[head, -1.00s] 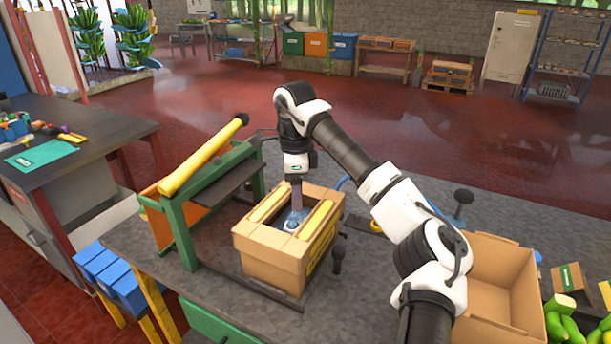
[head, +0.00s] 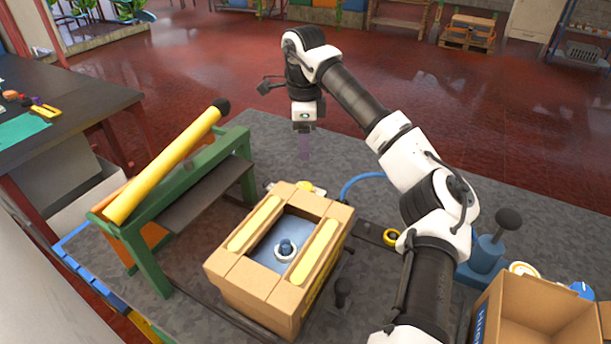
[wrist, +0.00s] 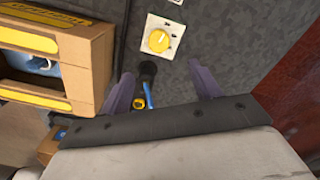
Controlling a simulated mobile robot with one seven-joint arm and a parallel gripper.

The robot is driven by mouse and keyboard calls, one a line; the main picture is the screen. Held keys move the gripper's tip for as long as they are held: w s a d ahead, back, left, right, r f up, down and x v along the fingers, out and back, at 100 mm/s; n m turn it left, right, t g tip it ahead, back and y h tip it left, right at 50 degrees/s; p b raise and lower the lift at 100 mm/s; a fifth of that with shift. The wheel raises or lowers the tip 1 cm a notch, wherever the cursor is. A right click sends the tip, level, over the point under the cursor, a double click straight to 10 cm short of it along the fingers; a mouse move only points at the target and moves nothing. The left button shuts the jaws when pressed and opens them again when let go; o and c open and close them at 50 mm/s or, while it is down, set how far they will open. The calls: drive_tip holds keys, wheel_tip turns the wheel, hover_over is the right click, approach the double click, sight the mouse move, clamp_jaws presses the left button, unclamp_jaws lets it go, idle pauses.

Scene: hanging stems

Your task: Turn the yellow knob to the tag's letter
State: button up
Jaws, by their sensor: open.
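The yellow knob (wrist: 159,40) sits on a square white plate (wrist: 150,51) on the grey bench, in the upper middle of the wrist view. In the head view the knob (head: 304,187) barely shows behind the cardboard box. A small pale piece, perhaps the tag (wrist: 176,2), is cut off at the wrist view's top edge; no letter is readable. My gripper (wrist: 162,88) is open and empty, with purple fingers spread wide below the knob in the picture. In the head view my gripper (head: 304,148) hangs over the bench beyond the box, apart from the knob.
A green press frame (head: 150,255) with a yellow bar is at left. A blue hose (head: 362,178) and yellow ring (head: 391,237) lie at right.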

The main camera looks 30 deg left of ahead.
sight(304, 186)
wheel_tip(304, 186, down, 14)
drive_tip(key=p, duration=0.3)
drive_tip(key=shift+s+r+p, duration=0.1)
drive_tip(key=shift+r+p, duration=0.1)
drive_tip(key=shift+p, duration=0.2)
drive_tip(key=c, duration=1)
